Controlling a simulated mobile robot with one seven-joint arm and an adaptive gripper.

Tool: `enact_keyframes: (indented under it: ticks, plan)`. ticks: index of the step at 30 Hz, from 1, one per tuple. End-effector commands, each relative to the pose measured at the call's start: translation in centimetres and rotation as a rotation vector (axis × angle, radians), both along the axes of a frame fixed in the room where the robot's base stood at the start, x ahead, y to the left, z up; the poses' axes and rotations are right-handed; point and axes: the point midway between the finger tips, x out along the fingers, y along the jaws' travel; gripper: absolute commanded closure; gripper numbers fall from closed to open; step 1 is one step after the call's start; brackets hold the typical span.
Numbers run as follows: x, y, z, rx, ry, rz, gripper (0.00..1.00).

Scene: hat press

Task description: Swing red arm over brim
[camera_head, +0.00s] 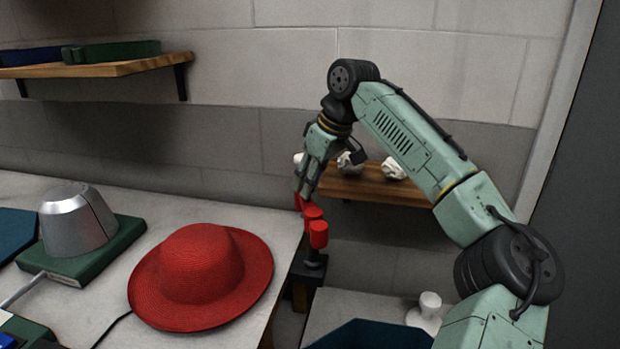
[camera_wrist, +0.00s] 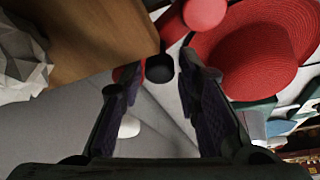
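The red hat (camera_head: 200,278) lies on the pale table with its wide brim flat; it also shows in the wrist view (camera_wrist: 250,55). The red arm (camera_head: 313,213) sits on a black mount (camera_head: 309,268) just right of the table's edge, beside the brim and not over it. In the wrist view, red parts of it (camera_wrist: 204,12) show beyond my fingertips. My gripper (camera_head: 303,192) points down at the red arm's far end. Its fingers (camera_wrist: 156,78) are apart, with a black round part showing between them. Whether a finger touches the red arm is unclear.
A grey metal hat form (camera_head: 77,220) stands on a green base at the left of the table. A wooden shelf (camera_head: 375,187) with crumpled white pieces is behind my gripper, close by. Another shelf (camera_head: 100,68) hangs at upper left. A white knobbed object (camera_head: 427,312) stands at lower right.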

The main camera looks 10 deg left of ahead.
Motion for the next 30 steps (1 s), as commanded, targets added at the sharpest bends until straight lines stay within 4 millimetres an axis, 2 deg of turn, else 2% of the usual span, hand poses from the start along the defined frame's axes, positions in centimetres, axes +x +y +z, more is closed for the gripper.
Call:
enact_keyframes:
  ticks: [8,21,30]
  plan:
    - [0.00,0.03,-0.12,0.000,0.000,0.000,0.71]
    - [-0.02,0.03,-0.09,0.000,0.000,0.001,1.00]
    - [-0.03,0.04,-0.07,-0.001,0.001,0.001,1.00]
